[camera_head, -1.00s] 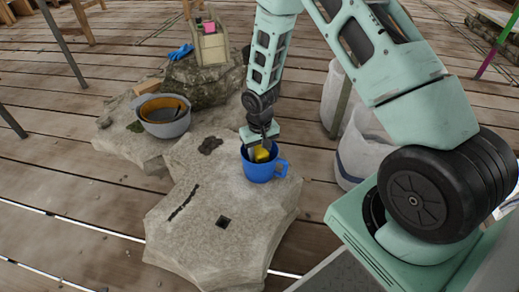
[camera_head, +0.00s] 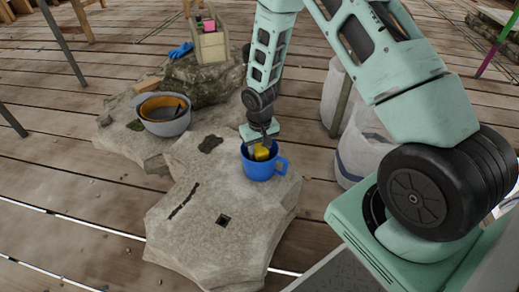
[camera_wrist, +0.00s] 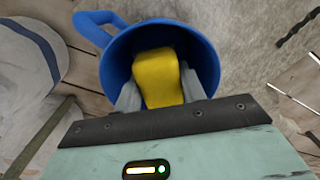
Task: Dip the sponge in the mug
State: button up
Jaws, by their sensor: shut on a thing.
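The blue mug (camera_head: 262,170) stands upright on the pale stone slab (camera_head: 205,240), its handle to the right in the head view. The wrist view shows the mug (camera_wrist: 117,55) from above. The yellow sponge (camera_wrist: 158,78) is at the mug's mouth, between the two grey fingers of my gripper (camera_wrist: 158,97). My gripper (camera_head: 262,147) points down into the mug and is shut on the sponge (camera_head: 262,153). The sponge's lower end and any liquid in the mug are hidden.
A grey bowl (camera_head: 168,128) with an orange bowl (camera_head: 160,103) inside stands left on the stone. Behind are blue gloves (camera_head: 181,50) and a beige box (camera_head: 210,45) with a pink item. White sacks (camera_head: 365,145) stand right of the mug. The slab's front is mostly bare.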

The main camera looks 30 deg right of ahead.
jog(key=shift+r+p, duration=4.7)
jog(key=shift+r, duration=0.8)
jog(key=shift+f, duration=0.1)
